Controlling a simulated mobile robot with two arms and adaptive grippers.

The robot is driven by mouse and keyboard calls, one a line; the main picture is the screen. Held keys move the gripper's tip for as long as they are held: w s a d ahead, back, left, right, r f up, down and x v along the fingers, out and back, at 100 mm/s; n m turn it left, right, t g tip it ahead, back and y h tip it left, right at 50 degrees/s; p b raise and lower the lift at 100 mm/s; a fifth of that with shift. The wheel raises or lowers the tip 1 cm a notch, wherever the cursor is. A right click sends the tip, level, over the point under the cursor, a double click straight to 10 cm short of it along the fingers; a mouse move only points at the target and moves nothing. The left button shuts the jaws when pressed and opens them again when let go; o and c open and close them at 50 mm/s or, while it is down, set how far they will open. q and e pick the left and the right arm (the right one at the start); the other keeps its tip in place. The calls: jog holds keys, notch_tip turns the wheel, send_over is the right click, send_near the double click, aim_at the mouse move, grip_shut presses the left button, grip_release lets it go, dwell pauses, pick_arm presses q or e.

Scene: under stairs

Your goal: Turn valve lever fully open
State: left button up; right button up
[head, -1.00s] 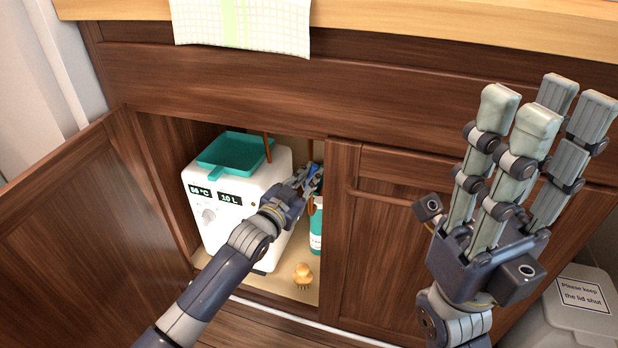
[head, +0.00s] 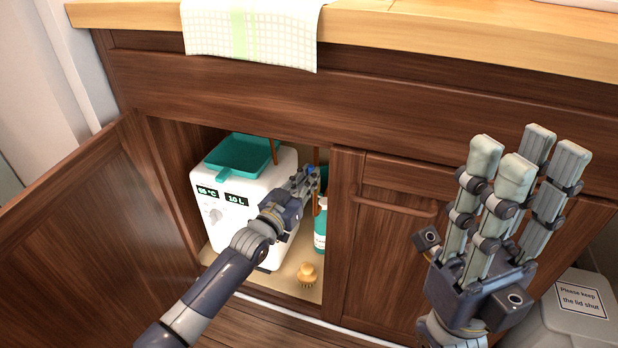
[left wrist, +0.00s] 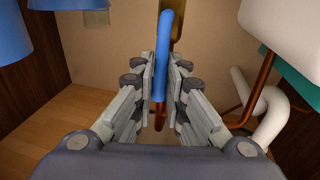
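The blue valve lever (left wrist: 163,55) runs nearly upright between the fingers of my left gripper (left wrist: 161,82) in the left wrist view. The fingers lie close along both its sides and look closed on it. A brass fitting (left wrist: 181,20) and a copper pipe (left wrist: 160,118) show behind it. In the head view my left gripper (head: 305,180) reaches into the open cabinet, right of the white boiler (head: 236,200), and mostly hides the lever. My right gripper (head: 520,215) is open and empty in front of the closed cabinet door, fingers up.
A teal dustpan (head: 238,158) lies on the boiler. A teal bottle (head: 320,228) and a yellow brush (head: 307,274) stand at the cabinet's right side. The open door (head: 95,235) is at left, a lidded bin (head: 575,305) at right.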

pick_arm(q)
jog(key=o, duration=0.4)
jog(key=shift+o, duration=0.2)
jog(key=v, duration=1.2)
jog(key=shift+a+f, duration=0.1)
jog(key=shift+f, duration=0.05)
